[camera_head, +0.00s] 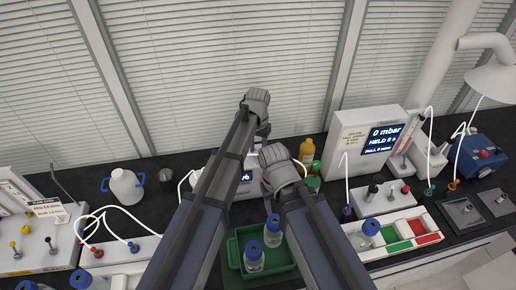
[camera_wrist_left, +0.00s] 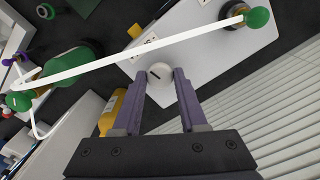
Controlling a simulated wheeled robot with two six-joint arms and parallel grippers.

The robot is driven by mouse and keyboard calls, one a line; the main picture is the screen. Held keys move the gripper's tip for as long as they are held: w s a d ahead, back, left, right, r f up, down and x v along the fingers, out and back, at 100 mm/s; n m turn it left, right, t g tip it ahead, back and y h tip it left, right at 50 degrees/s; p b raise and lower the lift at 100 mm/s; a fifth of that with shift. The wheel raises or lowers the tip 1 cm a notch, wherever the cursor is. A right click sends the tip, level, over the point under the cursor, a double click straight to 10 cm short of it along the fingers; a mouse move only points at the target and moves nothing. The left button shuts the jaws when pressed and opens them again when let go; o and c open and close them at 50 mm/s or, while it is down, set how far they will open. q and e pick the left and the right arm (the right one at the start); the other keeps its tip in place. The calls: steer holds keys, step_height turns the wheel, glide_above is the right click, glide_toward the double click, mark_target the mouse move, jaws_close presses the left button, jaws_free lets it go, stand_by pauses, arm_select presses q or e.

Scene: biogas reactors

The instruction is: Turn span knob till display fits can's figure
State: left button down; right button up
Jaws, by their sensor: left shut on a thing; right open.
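In the left wrist view a pale round knob (camera_wrist_left: 160,76) with a dark mark sits on the white face of an instrument (camera_wrist_left: 205,45). My left gripper (camera_wrist_left: 162,84) is shut on the knob, one finger on each side. In the head view the white instrument (camera_head: 246,190) is mostly behind my arms, and only part of its dark display (camera_head: 246,177) shows; its figure is not readable. A green can (camera_wrist_left: 72,68) lies left of the knob in the wrist view; no figure on it is readable. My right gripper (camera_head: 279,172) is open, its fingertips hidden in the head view.
A yellow bottle (camera_head: 307,150) stands right of the instrument. A white box (camera_head: 365,140) with a lit display reading 0 mbar stands further right. A green tray (camera_head: 236,252) with blue-capped bottles is in front. A white hose (camera_wrist_left: 130,52) crosses near the knob. A white jug (camera_head: 126,186) stands left.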

mark_target(258, 151)
arm_select(q)
steer(key=m, duration=0.5)
steer(key=shift+m, duration=0.3)
steer(key=m, duration=0.5)
steer(key=shift+m, duration=0.4)
steer(key=shift+c, duration=2.2)
jaws_free()
step_height(258, 151, up, 8)
steer(key=p, duration=0.8)
steer(key=shift+f, duration=0.1)
